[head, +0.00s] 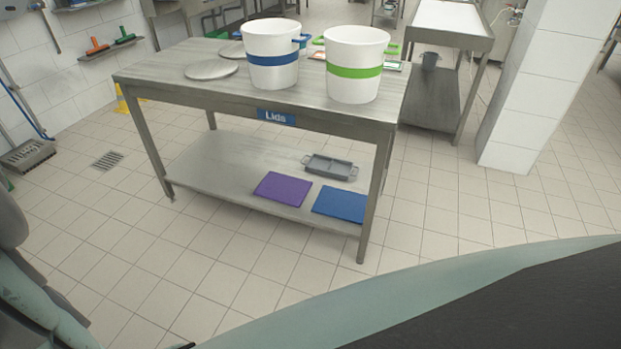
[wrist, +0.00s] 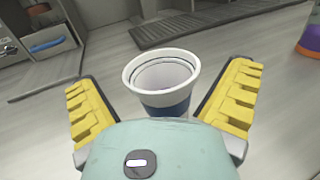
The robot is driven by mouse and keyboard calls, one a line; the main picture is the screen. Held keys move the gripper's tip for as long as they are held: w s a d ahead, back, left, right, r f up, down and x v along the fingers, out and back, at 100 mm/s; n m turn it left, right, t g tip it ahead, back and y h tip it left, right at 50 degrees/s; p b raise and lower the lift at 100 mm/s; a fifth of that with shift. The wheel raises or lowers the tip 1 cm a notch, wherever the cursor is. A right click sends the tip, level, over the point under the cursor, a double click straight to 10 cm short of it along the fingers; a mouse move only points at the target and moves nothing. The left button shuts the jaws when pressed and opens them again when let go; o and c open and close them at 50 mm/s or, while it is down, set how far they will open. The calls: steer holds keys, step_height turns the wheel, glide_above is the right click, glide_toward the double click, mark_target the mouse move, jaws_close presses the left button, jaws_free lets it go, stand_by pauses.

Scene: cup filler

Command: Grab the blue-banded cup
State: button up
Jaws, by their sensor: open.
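The blue-banded cup (wrist: 164,82) is white with a dark blue band low on its side. In the wrist view it stands on a grey surface, its open rim facing me. My gripper (wrist: 162,78) is open, with one yellow ridged finger on each side of the cup and visible gaps between. The cup's lower part is hidden behind my gripper's body. My gripper and this cup cannot be made out in the head view.
In the head view, a blue-banded white bucket (head: 272,76) and a green-banded one (head: 354,88) stand on a metal table (head: 200,88). In the wrist view, an orange-and-purple object (wrist: 311,38) is at the right edge. A dark grate (wrist: 200,25) lies behind the cup.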

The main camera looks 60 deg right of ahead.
steer(key=shift+w+a, duration=0.1)
steer(key=shift+a, duration=0.9)
steer(key=shift+d, duration=0.1)
steer(key=c, duration=1.2)
steer(key=shift+o, duration=0.2)
